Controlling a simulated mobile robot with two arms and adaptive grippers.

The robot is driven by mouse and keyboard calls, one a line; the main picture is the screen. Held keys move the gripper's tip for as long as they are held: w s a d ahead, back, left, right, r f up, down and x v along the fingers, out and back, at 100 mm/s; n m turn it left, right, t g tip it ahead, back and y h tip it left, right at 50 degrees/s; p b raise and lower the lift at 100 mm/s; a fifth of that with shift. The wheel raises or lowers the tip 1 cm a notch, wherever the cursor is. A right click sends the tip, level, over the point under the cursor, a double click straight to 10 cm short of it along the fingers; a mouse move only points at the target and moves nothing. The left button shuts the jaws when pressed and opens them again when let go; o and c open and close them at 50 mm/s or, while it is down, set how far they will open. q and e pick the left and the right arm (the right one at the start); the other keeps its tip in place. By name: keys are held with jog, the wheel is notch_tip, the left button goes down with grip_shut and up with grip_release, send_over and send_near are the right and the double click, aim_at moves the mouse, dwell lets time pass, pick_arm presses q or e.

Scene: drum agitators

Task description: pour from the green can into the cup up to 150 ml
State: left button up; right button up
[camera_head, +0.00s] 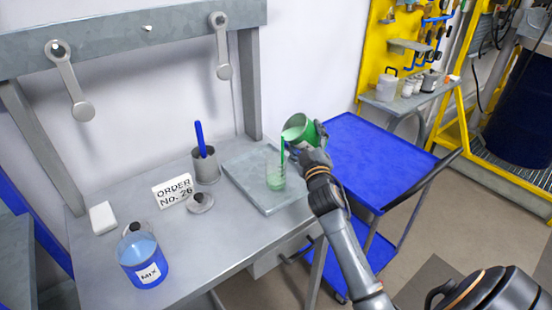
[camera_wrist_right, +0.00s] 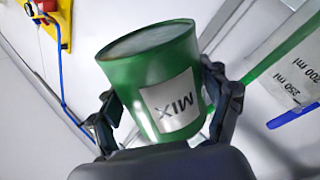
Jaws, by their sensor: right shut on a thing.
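The green can (camera_head: 304,133) is tilted toward the cup, its open mouth facing left with pale green contents. My right gripper (camera_head: 311,155) is shut around it; the wrist view also shows the can (camera_wrist_right: 152,72), with its MIX label, between both fingers (camera_wrist_right: 165,100). A thin green stream runs down from the can's lip into the clear cup (camera_head: 276,178). Green liquid stands in the cup, its exact level too small to read. The cup is on a grey tray (camera_head: 243,163). In the wrist view, part of the cup (camera_wrist_right: 302,82) shows 200 ml and 250 ml marks. My left gripper is out of view.
A grey holder (camera_head: 206,168) with a blue-handled tool, an ORDER No. 26 card (camera_head: 172,191), a lid (camera_head: 201,203), a white block (camera_head: 103,217) and a blue MIX jar (camera_head: 143,258) stand on the bench. A blue cart (camera_head: 375,160) stands right.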

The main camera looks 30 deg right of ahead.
jog(key=shift+r, duration=0.15)
jog(key=shift+f+n+t+b, duration=0.3)
jog(key=shift+n+b, duration=0.25)
jog(key=shift+n, duration=0.65)
dwell(1.7)
jog(key=shift+a+r, duration=0.1)
jog(key=shift+r, duration=0.15)
jog(key=m, duration=0.1)
jog(key=m+p, duration=0.1)
jog(key=m, duration=0.1)
jog(key=shift+d+f+m+g, duration=0.2)
jog(key=shift+f+m+g, duration=0.1)
jog(key=shift+f+g, duration=0.1)
jog(key=shift+m, duration=0.3)
jog(key=d+f+m+p, duration=0.1)
jog(key=m, duration=0.1)
jog(key=d+f+m, duration=0.1)
jog(key=shift+s+d+m+g+p, duration=0.25)
jog(key=shift+s+m+g+p, duration=0.1)
jog(key=shift+m+g, duration=0.05)
jog(key=m, duration=0.1)
jog(key=d+f+m+p, duration=0.1)
jog(key=f+m+g, duration=0.1)
jog(key=shift+s+d+m+p, duration=0.25)
jog(key=shift+d+m+p, duration=0.15)
